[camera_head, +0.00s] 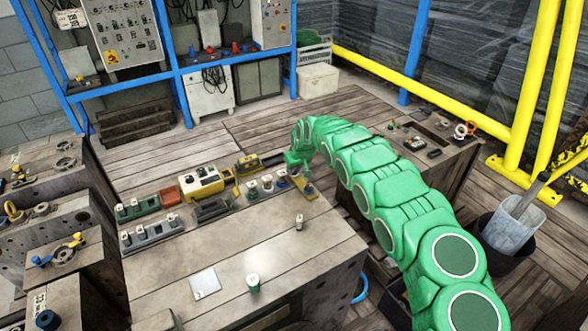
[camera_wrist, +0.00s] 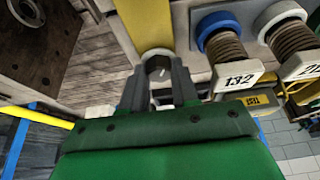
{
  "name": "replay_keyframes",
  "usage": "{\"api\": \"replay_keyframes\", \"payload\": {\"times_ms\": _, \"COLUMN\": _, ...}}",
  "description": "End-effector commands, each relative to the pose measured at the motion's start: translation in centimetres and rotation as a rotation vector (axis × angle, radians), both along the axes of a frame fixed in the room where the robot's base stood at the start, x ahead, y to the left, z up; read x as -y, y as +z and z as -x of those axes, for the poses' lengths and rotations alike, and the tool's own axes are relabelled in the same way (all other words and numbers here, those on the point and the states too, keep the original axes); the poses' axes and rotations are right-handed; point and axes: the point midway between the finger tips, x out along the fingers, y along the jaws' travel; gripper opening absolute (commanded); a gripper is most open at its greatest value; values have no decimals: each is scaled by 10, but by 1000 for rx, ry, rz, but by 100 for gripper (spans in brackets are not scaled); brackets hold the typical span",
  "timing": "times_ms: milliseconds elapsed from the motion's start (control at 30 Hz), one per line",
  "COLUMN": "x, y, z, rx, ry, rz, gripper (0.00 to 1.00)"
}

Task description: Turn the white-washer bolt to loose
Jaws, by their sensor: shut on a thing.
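My gripper (camera_wrist: 160,92) is shut on a grey bolt head with a pale line across it. A whitish ring, which looks like the white washer (camera_wrist: 154,53), shows behind the bolt head (camera_wrist: 159,69) against a yellow plate (camera_wrist: 145,18). In the head view my gripper (camera_head: 307,184) reaches down onto this yellow plate (camera_head: 297,182) at the far right corner of the bench; the bolt is mostly hidden there. The bolt's turn position cannot be told clearly.
Close by, a grey block holds sprung pieces with a blue ring (camera_wrist: 216,24) and a white ring (camera_wrist: 279,14); one tag reads 132 (camera_wrist: 238,79). A yellow device (camera_head: 201,183) stands farther left.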

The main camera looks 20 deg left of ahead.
Motion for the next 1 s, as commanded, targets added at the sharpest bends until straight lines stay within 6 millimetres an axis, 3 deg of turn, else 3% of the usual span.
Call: {"api": "replay_keyframes", "payload": {"times_ms": 1000, "x": 1, "y": -2, "z": -3, "rx": -1, "ry": 673, "rz": -1, "gripper": 0}}
